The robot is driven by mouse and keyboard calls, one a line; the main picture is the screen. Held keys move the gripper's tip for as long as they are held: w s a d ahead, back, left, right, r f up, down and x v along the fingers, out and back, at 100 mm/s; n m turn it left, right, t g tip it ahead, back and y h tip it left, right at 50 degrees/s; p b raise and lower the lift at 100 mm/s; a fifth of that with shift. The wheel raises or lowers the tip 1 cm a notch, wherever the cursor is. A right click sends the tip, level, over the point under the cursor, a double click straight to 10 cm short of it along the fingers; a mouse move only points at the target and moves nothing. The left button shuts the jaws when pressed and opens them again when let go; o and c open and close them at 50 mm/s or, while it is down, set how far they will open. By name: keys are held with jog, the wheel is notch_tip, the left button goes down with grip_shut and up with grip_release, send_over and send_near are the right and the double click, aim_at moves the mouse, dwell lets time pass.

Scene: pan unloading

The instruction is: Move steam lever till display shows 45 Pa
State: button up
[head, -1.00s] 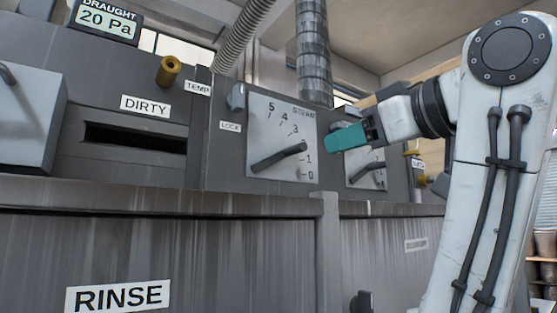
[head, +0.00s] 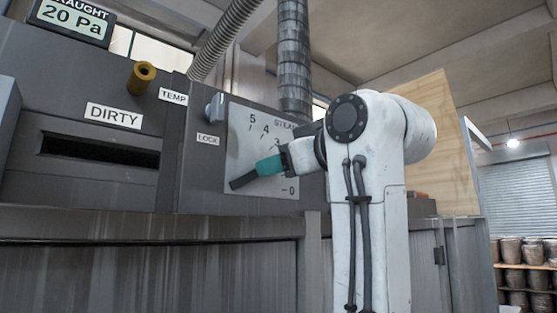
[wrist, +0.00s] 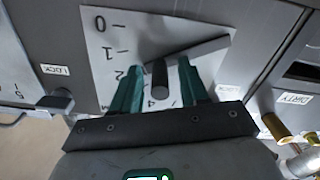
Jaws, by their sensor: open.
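The steam lever (head: 243,182) is a dark bar on a pale scale plate (head: 240,135) marked 0 to 5. In the head view my gripper hides its upper right part. In the wrist view the lever (wrist: 205,50) points near the 2, and its dark round knob (wrist: 160,78) sticks out toward the camera. My gripper (head: 263,168), with teal fingers, is at the lever. In the wrist view its fingers (wrist: 161,68) stand apart, one on each side of the knob; I cannot tell whether either touches it. The draught display (head: 72,20) reads 20 Pa.
A lock switch (head: 215,107) sits at the plate's upper left, its label below. A brass knob (head: 142,75) and the DIRTY slot (head: 100,150) are further left. A ledge (head: 150,222) runs below the panel. My arm hides the panel to the right.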

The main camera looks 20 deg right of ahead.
jog(key=shift+w+a, duration=0.1)
jog(key=shift+w, duration=0.1)
grip_shut()
dwell(0.3)
dwell(0.3)
